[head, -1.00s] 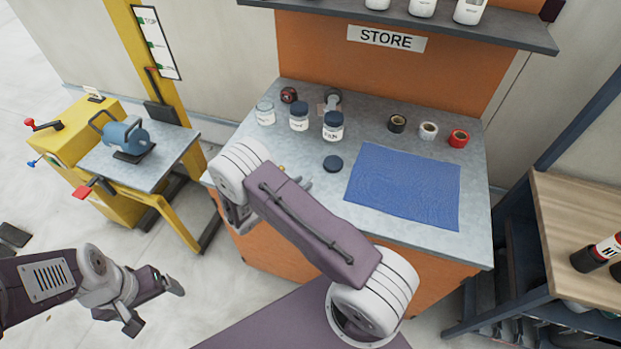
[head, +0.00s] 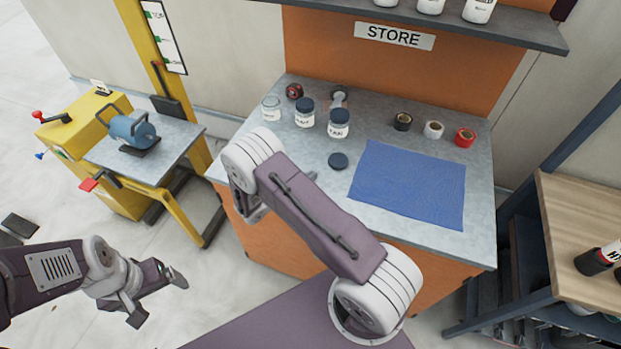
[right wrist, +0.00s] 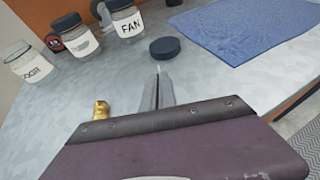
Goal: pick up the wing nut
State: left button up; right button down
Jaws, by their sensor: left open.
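A small brass-coloured piece (right wrist: 100,109), which looks like the wing nut, lies on the grey bench top in the right wrist view. Its lower part is hidden behind my gripper body, and its wings cannot be made out. My right gripper (right wrist: 161,85) has its fingers together, with nothing clearly visible between them. They are to the right of the brass piece and point toward a dark round lid (right wrist: 165,48). My left gripper (head: 158,299) is open and empty, over the floor at lower left.
Glass jars with dark lids, one labelled FAN (head: 339,124), stand behind the loose lid. A blue mat (head: 410,185) covers the bench's right part, with tape rolls (head: 433,130) behind it. A yellow stand with a blue device (head: 132,130) is at left, a wooden-topped shelf (head: 575,215) at right.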

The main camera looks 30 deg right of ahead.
jog(key=r, duration=0.3)
jog(key=shift+s+d+r, duration=0.1)
jog(key=shift+s+r, duration=0.15)
jog(key=s+d+r, duration=0.1)
jog(key=s+r, duration=0.2)
jog(key=s, duration=0.2)
jog(key=s+d+r+b, duration=0.1)
jog(key=s+d+r, duration=0.1)
jog(key=s, duration=0.3)
jog(key=shift+s+r, duration=0.4)
jog(key=shift+r, duration=0.35)
